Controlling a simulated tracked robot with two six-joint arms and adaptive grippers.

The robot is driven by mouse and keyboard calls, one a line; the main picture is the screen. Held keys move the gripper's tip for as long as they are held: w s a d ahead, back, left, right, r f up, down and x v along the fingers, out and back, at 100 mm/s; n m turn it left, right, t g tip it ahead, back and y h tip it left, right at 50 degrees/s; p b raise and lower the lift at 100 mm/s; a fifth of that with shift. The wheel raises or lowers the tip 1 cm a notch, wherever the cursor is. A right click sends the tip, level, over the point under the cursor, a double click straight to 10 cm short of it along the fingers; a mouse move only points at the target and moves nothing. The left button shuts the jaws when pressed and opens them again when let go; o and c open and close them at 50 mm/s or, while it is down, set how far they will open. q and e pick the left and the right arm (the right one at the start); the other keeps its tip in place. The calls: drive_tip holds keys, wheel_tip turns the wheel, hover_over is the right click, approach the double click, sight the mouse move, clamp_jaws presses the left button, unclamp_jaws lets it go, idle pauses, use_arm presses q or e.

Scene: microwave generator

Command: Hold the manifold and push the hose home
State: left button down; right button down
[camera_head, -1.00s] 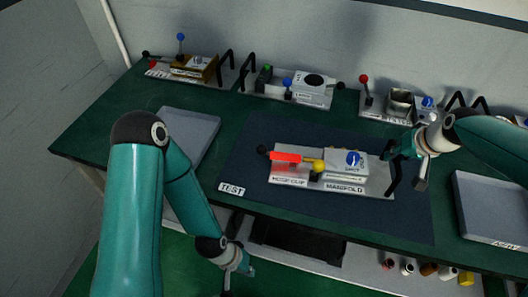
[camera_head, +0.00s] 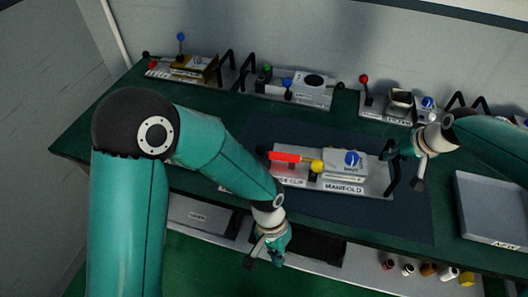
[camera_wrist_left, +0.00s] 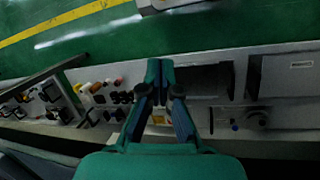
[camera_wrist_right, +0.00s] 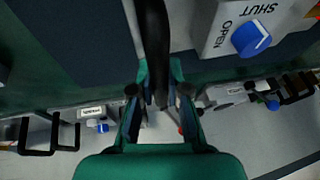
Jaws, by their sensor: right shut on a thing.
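The manifold (camera_head: 340,170) is a pale block with a blue knob (camera_head: 351,158), on a light board (camera_head: 378,184) on the dark mat. The knob also shows in the right wrist view (camera_wrist_right: 251,39), beside OPEN and SHUT lettering. A red bar (camera_head: 284,157), perhaps the hose or its clip, lies left of the manifold, with a yellow ball (camera_head: 317,166) between them. My right gripper (camera_wrist_right: 158,95) is shut on the board's black handle (camera_wrist_right: 153,35). My left gripper (camera_head: 262,258) is shut and empty, at the bench's front, clear of the board; its fingertips meet in the left wrist view (camera_wrist_left: 160,68).
An empty grey tray (camera_head: 490,205) lies on the right. Several other fixtures with levers and handles stand along the back, including a board with a round black opening (camera_head: 313,80). My left arm covers the mat's left part. Several small fittings (camera_head: 428,269) sit below the front edge.

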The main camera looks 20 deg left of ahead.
use_arm(q)
drive_tip(key=w+d+r+t+h, duration=0.1)
drive_tip(key=w+r, duration=0.7)
drive_tip(key=r, duration=0.2)
drive_tip(key=w+r+t+h, duration=0.1)
drive_tip(key=w+r, duration=0.6)
drive_tip(key=r, duration=0.4)
drive_tip(key=w+a+f+n+t+h, duration=0.1)
drive_tip(key=w+a+n+h, duration=0.2)
drive_tip(key=a+n, duration=0.85)
drive_tip(key=w+a+f+n+t+h, duration=0.15)
drive_tip(key=w+a+n+h, duration=0.25)
drive_tip(key=a+n, duration=0.8)
drive_tip(key=shift+m+g, duration=0.35)
drive_tip(key=shift+m, duration=0.1)
drive_tip(key=d+f, duration=0.4)
drive_tip(key=f, duration=0.1)
drive_tip(key=d+f, duration=0.2)
drive_tip(key=shift+w+d+f, duration=0.25)
drive_tip(key=shift+w+f, duration=0.15)
drive_tip(key=shift+d, duration=0.1)
